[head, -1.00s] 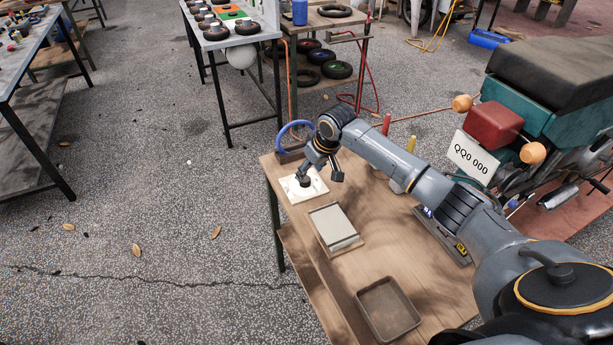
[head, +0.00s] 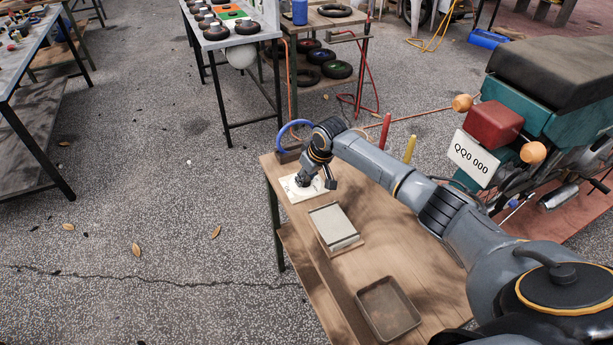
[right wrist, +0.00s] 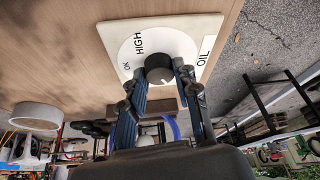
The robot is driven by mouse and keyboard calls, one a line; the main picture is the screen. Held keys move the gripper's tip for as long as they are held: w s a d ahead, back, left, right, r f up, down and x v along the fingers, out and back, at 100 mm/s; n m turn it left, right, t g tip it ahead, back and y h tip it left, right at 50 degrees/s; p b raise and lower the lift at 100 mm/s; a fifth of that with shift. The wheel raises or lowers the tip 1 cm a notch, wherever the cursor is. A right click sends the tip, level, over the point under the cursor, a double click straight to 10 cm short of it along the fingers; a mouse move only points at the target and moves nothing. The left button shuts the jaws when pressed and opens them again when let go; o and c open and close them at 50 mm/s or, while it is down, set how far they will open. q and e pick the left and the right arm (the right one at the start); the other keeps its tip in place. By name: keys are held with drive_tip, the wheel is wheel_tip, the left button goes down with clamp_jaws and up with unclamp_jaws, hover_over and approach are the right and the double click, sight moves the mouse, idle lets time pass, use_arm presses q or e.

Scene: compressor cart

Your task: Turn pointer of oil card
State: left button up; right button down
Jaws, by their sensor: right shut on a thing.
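The oil card is a white square plate (head: 293,190) lying at the far left corner of the wooden table. In the right wrist view the oil card (right wrist: 189,30) shows the words OK, HIGH and OIL, and a black round knob (right wrist: 159,68) with a white mark stands on its dial. My right gripper (right wrist: 160,75) is shut on the knob, with one finger at each side. In the head view the right gripper (head: 303,181) reaches down over the card and hides the knob. My left gripper is not in view.
On the wooden table (head: 350,280) are a grey pad on a board (head: 334,226) and an empty brown tray (head: 389,308). A blue hoop (head: 292,132) stands behind the card. A red handle (head: 385,130) and a yellow handle (head: 409,149) stand at the far right edge.

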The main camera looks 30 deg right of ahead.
drive_tip(key=shift+a+r+m+p, duration=0.15)
drive_tip(key=shift+m+p, duration=0.25)
drive_tip(key=shift+p, duration=0.35)
drive_tip(key=m+h+p, duration=0.1)
drive_tip(key=m+p, duration=0.2)
drive_tip(key=p, duration=0.2)
drive_tip(key=shift+s+a+m+h, duration=0.1)
drive_tip(key=shift+a+m+h, duration=0.05)
drive_tip(key=shift+m+h, duration=0.25)
drive_tip(key=shift+m+p, duration=0.35)
drive_tip(key=shift+m, duration=0.05)
drive_tip(key=m+h+p, duration=0.1)
drive_tip(key=m, duration=0.1)
drive_tip(key=shift+m+g, duration=0.3)
drive_tip(key=shift+a+f+m+g+h, duration=0.1)
drive_tip(key=shift+m+g+h, duration=0.2)
drive_tip(key=shift+m, duration=0.65)
drive_tip(key=shift+f+m+g+h, duration=0.1)
drive_tip(key=shift+m+h, duration=0.3)
drive_tip(key=shift+m, duration=0.55)
